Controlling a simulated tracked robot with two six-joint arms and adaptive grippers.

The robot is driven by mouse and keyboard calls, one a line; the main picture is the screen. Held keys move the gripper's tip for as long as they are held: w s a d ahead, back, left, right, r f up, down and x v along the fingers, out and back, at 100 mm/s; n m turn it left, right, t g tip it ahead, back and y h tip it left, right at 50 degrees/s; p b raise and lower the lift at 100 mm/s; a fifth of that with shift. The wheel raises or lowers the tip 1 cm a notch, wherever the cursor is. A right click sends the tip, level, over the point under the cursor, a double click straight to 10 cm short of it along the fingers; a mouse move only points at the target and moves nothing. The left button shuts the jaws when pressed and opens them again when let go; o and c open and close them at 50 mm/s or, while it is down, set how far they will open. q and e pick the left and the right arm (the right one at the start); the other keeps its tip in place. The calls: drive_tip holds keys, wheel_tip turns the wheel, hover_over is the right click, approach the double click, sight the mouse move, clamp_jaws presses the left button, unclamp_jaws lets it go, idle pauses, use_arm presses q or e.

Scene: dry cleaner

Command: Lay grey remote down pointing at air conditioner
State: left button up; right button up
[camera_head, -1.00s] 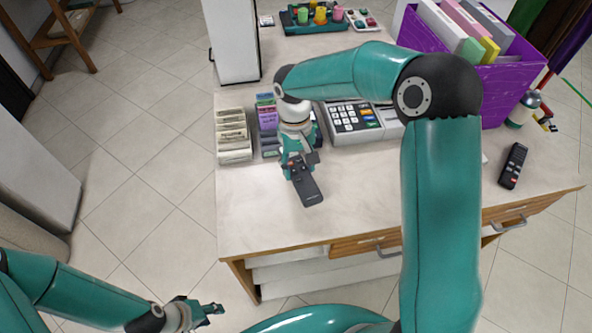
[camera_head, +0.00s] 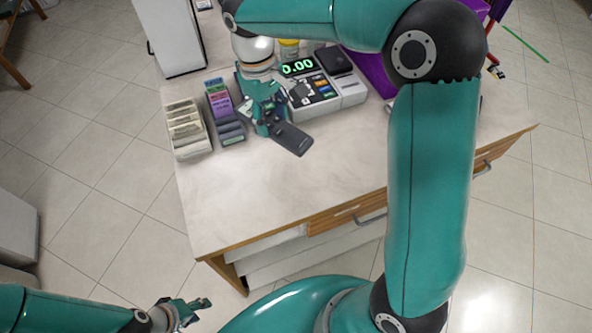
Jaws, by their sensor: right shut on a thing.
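A dark grey remote (camera_head: 290,137) is held by my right gripper (camera_head: 266,122) at its back-left end. Its free end points toward the front right of the counter (camera_head: 240,195). The remote is over the counter, just in front of the cash register; I cannot tell whether it touches the surface. My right gripper is shut on it, and the fingers hide part of the remote. My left gripper (camera_head: 190,310) is low at the bottom left, off the counter and away from the remote; its finger opening is unclear. No air conditioner is visible.
A cash register (camera_head: 325,90) with a lit display stands behind the remote. A cream card rack (camera_head: 187,130) and a coloured card rack (camera_head: 224,112) stand left of it. A white cabinet-like box (camera_head: 168,35) stands behind. The counter's front is clear.

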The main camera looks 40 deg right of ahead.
sight(293, 171)
drive_tip(key=shift+n, duration=0.7)
drive_tip(key=s+d+r, duration=0.2)
drive_tip(key=r, duration=0.1)
drive_tip(key=shift+s+d+r+b, duration=0.15)
drive_tip(key=shift+s+r+b, duration=0.05)
drive_tip(key=shift+r+b, duration=0.1)
drive_tip(key=shift+s+d+f, duration=0.1)
drive_tip(key=shift+s+d, duration=0.05)
drive_tip(key=shift+s, duration=0.1)
wheel_tip(293, 171, down, 19)
drive_tip(key=shift+r+b, duration=0.1)
drive_tip(key=shift+b, duration=0.25)
drive_tip(key=shift+f, duration=0.25)
drive_tip(key=o, duration=1.3)
drive_tip(key=shift+c, duration=0.2)
drive_tip(key=shift+r, duration=0.1)
